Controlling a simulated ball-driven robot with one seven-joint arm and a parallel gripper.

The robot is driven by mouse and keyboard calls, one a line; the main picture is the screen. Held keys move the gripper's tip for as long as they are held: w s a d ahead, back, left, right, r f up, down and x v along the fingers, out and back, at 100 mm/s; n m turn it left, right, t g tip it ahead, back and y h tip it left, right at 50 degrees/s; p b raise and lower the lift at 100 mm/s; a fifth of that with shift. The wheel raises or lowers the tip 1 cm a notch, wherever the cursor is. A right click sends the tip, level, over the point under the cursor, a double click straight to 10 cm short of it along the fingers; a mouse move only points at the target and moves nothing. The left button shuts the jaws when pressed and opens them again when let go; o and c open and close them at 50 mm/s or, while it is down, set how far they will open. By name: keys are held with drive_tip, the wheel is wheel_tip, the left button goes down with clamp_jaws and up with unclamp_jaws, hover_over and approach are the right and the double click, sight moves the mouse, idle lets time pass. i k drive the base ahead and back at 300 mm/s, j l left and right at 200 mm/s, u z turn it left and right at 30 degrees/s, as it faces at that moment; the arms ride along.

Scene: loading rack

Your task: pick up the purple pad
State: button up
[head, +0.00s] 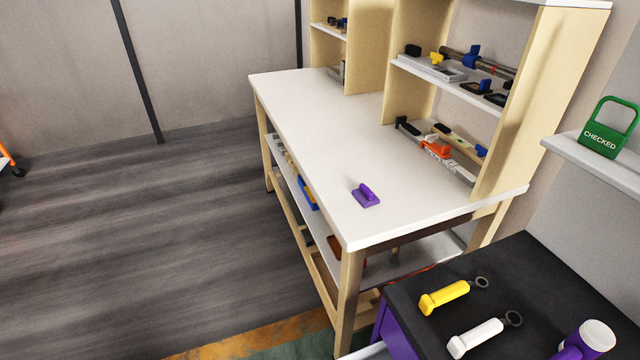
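The purple pad (366,196) lies on the white top of the workbench (310,115), close to its front edge and toward the near end. It has a flat base with a raised grip on top. Nothing touches it, and the bench top around it is bare. My gripper is not in view.
Shelves with tools (455,75) stand along the back of the bench. An orange and grey tool (437,150) lies below them. A black-topped cabinet (440,335) at the near right holds a yellow handle (444,297) and a white handle (475,338). The floor (150,240) at left is clear.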

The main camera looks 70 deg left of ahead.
sight(364, 195)
drive_tip(key=u, duration=1.45)
